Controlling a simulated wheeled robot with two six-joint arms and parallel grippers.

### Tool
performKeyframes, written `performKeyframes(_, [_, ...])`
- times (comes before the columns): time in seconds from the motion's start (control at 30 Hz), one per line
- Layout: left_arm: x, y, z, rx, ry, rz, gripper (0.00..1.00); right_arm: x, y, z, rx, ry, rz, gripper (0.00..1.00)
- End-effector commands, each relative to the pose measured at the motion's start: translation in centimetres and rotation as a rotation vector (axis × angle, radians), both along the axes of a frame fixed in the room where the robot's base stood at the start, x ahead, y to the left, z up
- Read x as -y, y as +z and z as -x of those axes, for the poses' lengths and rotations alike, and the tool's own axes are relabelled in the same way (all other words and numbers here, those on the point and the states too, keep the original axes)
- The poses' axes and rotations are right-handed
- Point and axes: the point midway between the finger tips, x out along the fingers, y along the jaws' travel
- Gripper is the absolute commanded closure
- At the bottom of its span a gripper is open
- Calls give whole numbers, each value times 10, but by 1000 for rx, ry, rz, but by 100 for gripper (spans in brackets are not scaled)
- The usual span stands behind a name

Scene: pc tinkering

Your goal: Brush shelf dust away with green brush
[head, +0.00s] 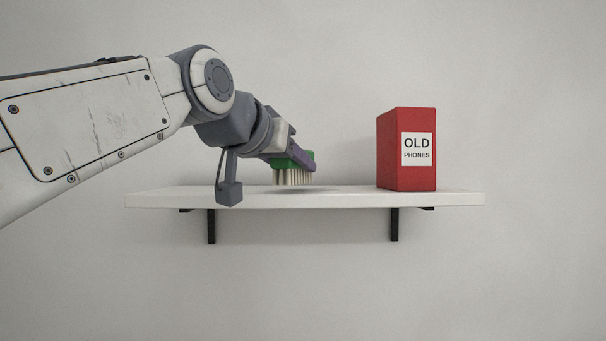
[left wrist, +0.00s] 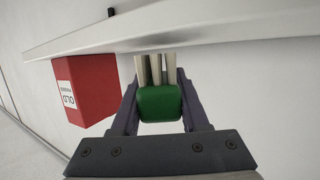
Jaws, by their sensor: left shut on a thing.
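The green brush (head: 296,168) with pale bristles is held bristles down over the white shelf (head: 345,200), left of the shelf's middle. A dark shadow lies on the shelf under and beside the bristles. The bristle tips look a little above the surface. My left gripper (head: 301,160) is shut on the brush's green body. In the left wrist view the green body (left wrist: 160,103) sits between the two fingers, with the bristles pointing at the shelf (left wrist: 190,30). I cannot make out dust on the shelf. My right gripper is not in view.
A red box labelled "OLD PHONES" (head: 406,150) stands upright on the shelf to the right of the brush, with a gap between them. The wall is close behind. The shelf's right end and the stretch between brush and box are clear.

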Motion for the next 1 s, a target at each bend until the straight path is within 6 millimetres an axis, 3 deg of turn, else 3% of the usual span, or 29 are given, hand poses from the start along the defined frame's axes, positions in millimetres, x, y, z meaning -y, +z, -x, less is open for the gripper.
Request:
performKeyframes(0.17, [-12, -2, 19, 3, 0, 1, 100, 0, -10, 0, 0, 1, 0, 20])
performKeyframes(1.0, [-10, 2, -93, 0, 0, 0, 100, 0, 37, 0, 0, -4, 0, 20])
